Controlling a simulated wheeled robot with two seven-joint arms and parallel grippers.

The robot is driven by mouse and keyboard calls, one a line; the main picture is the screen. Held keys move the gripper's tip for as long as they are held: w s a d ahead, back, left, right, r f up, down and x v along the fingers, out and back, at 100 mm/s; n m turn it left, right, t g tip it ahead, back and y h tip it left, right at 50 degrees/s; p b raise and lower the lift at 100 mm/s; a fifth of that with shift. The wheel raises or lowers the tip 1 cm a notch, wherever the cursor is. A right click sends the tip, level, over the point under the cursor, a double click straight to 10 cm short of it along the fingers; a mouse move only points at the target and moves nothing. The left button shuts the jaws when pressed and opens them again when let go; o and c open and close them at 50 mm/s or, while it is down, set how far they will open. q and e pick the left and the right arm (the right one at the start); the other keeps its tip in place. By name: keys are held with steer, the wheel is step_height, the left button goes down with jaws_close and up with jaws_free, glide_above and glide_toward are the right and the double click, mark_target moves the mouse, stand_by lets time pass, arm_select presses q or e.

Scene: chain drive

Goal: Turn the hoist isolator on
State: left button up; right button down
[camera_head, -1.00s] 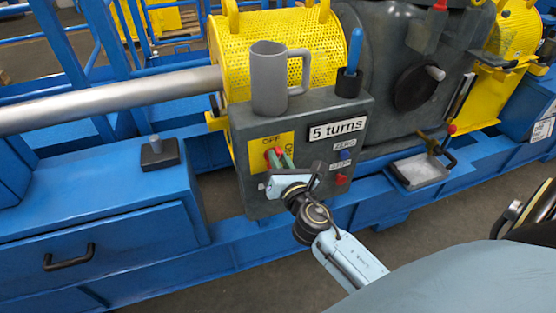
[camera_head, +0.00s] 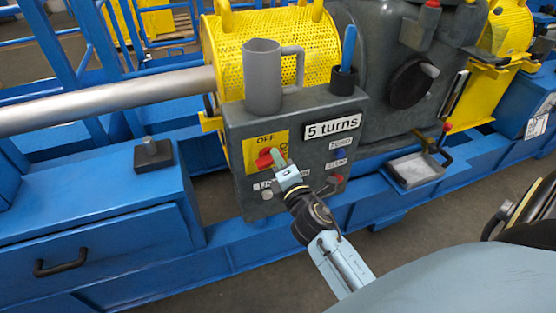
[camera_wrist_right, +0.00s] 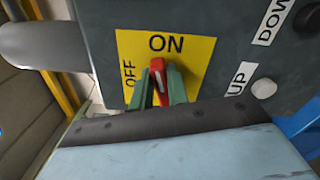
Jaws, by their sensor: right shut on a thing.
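The hoist isolator is a red handle (camera_head: 265,158) on a yellow plate (camera_head: 252,146) on the front of a grey control box. OFF is printed at the plate's top; ON at its right is partly hidden by my gripper in the head view. My right gripper (camera_head: 279,157) is shut on the red handle, with green fingertips on either side of it. In the right wrist view the handle (camera_wrist_right: 157,66) stands between the fingers (camera_wrist_right: 161,85), its white mark in line with ON; OFF is to the left. My left gripper is not in view.
A grey mug (camera_head: 263,80) and a black holder with a blue-handled tool (camera_head: 348,48) stand on the control box. Beside the plate in the wrist view are a white button (camera_wrist_right: 264,88) and UP and DOWN labels.

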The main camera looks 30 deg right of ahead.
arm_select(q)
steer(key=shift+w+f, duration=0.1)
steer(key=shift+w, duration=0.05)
arm_select(e)
steer(key=m, duration=0.3)
steer(key=shift+f, duration=0.25)
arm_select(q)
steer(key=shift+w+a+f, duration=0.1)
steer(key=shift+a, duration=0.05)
arm_select(e)
steer(key=shift+m, duration=0.4)
steer(key=c, duration=1.4)
jaws_free()
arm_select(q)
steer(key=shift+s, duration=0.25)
arm_select(e)
steer(key=shift+o, duration=0.2)
